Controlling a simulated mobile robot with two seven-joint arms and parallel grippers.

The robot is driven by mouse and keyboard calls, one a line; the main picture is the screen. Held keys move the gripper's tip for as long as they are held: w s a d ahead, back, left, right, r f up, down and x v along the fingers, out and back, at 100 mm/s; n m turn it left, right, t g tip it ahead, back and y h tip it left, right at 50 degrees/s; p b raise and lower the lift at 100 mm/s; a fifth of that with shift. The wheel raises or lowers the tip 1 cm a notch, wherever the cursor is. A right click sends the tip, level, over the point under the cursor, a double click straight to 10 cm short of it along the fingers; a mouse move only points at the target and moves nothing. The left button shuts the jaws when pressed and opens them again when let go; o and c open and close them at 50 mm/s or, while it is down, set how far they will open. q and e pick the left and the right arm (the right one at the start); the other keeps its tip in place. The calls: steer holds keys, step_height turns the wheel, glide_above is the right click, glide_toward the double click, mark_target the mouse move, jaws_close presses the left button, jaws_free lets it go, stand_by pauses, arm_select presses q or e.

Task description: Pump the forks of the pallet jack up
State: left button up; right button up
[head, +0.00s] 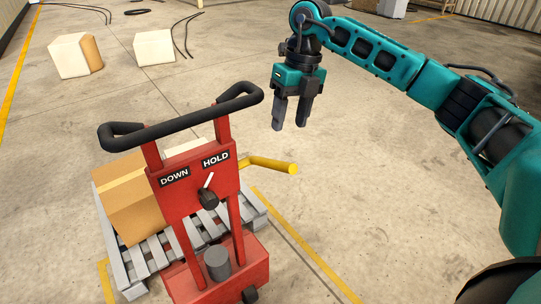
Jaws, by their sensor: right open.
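The red pallet jack (190,188) stands in front of me with its black handlebar (183,124) on top. Its panel carries the labels DOWN and HOLD, and a dark selector knob (207,199) with a white pointer aimed up toward HOLD. A yellow lever (270,165) sticks out to the right of the jack. The forks are hidden by the pallet and the jack body. My right gripper (291,122) points down with its fingers apart and empty, above and to the right of the yellow lever, not touching it. My left gripper is out of view.
A grey pallet (133,273) behind the jack carries a cardboard box (128,205) and a paler box. Two whitish boxes (72,57) (154,47) stand farther back near dark cables (185,35). Yellow floor lines (310,250) run beside the pallet. The floor at right is clear.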

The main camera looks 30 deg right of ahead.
mark_target(281, 166)
steer(key=f, duration=0.4)
steer(key=a+f, duration=0.1)
steer(key=f, duration=0.3)
steer(key=a+f, duration=0.1)
steer(key=f, duration=0.3)
steer(key=shift+s+a+f+b, duration=0.15)
steer(key=shift+s+f+b, duration=0.1)
steer(key=shift+b, duration=0.15)
steer(key=shift+c, duration=0.2)
jaws_close()
steer(key=shift+w, duration=0.1)
